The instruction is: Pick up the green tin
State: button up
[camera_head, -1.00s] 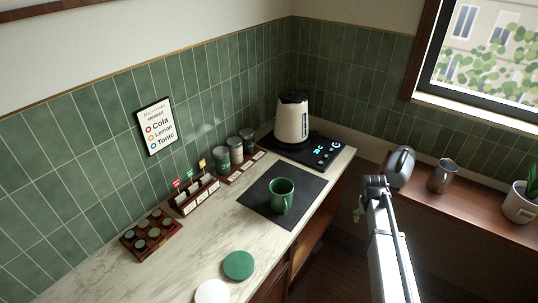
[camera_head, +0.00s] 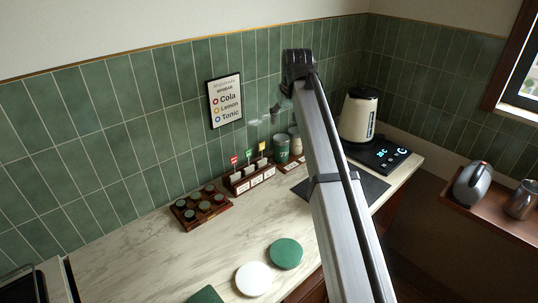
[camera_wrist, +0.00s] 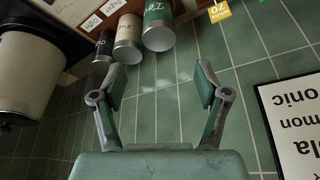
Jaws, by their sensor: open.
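The green tin (camera_head: 281,148) stands upright on the wooden rack against the tiled wall, just left of my arm in the head view. In the wrist view, which is upside down, the green tin (camera_wrist: 158,22) is at the top, beside a cream tin (camera_wrist: 128,38) and a black tin (camera_wrist: 104,47). My gripper (camera_wrist: 160,75) is open and empty, its fingers apart from all the tins, with tiled wall between them. In the head view my arm mostly hides the gripper.
A cream kettle (camera_head: 358,115) stands right of my arm. Left of the tins are a caddy (camera_head: 249,180) with small coloured flags and a pod tray (camera_head: 201,207). A menu sign (camera_head: 225,101) hangs above. The front counter (camera_head: 140,250) has clear room.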

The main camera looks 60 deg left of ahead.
aim_at(281, 146)
jog(key=p+x, duration=0.4)
jog(key=x, duration=1.3)
jog(key=shift+w+r, duration=0.1)
jog(key=shift+w, duration=0.05)
jog(key=c, duration=1.1)
